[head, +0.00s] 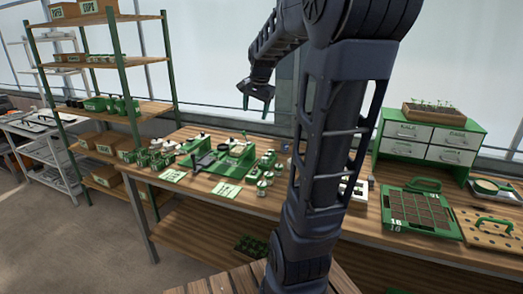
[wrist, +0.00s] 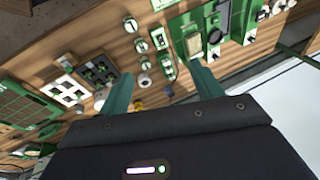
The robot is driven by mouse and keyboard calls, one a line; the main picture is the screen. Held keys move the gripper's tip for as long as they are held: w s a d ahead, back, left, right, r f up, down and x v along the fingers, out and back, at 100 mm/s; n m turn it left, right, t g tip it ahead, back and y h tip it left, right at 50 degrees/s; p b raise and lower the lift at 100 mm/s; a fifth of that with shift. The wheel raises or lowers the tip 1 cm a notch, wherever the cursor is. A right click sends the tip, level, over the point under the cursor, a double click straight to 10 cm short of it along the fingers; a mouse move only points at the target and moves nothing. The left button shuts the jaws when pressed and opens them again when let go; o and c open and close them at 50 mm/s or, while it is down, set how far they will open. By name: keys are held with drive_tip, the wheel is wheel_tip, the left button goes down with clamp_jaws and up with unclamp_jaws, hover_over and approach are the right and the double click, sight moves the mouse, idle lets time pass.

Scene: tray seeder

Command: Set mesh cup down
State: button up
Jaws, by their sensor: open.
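My gripper (head: 258,95) is raised well above the wooden bench, with nothing visible held in it. In the wrist view its two green fingers (wrist: 160,88) are spread wide apart with an empty gap between them.
My arm hides the middle of the bench. Label cards (head: 226,189) lie at the front edge. A shelf rack (head: 125,106) stands at left.

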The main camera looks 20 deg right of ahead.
drive_tip(key=s+a+f+n, duration=0.2)
drive_tip(key=s+n, duration=0.1)
drive_tip(key=s, duration=0.4)
drive_tip(key=s+a+f+n, duration=0.1)
drive_tip(key=s+a+n, duration=0.1)
drive_tip(key=s+n, duration=0.2)
drive_tip(key=s+a+f+n, duration=0.2)
drive_tip(key=s+n, duration=0.1)
drive_tip(key=s, duration=0.7)
drive_tip(key=shift+s+a+f+t, duration=0.25)
drive_tip(key=shift+s+f+t, duration=0.05)
drive_tip(key=shift+f+t, duration=0.1)
drive_tip(key=o, duration=0.6)
drive_tip(key=shift+w, duration=0.2)
drive_tip(key=shift+o, duration=0.8)
drive_tip(key=w+d+f+n+h, duration=0.1)
drive_tip(key=w+d+n+h, duration=0.3)
drive_tip(key=w, duration=1.1)
drive_tip(key=shift+d+f+h, duration=0.2)
drive_tip(key=shift+d+h, duration=0.3)
drive_tip(key=shift+d, duration=0.6)
drive_tip(key=w+f+n+t+h, duration=0.1)
drive_tip(key=w+f+n, duration=0.2)
drive_tip(key=w, duration=0.4)
drive_tip(key=w+f+n+t, duration=0.1)
drive_tip(key=w+f+n, duration=0.1)
drive_tip(key=w, duration=0.6)
drive_tip(key=x, duration=0.9)
drive_tip(key=shift+d+f, duration=0.4)
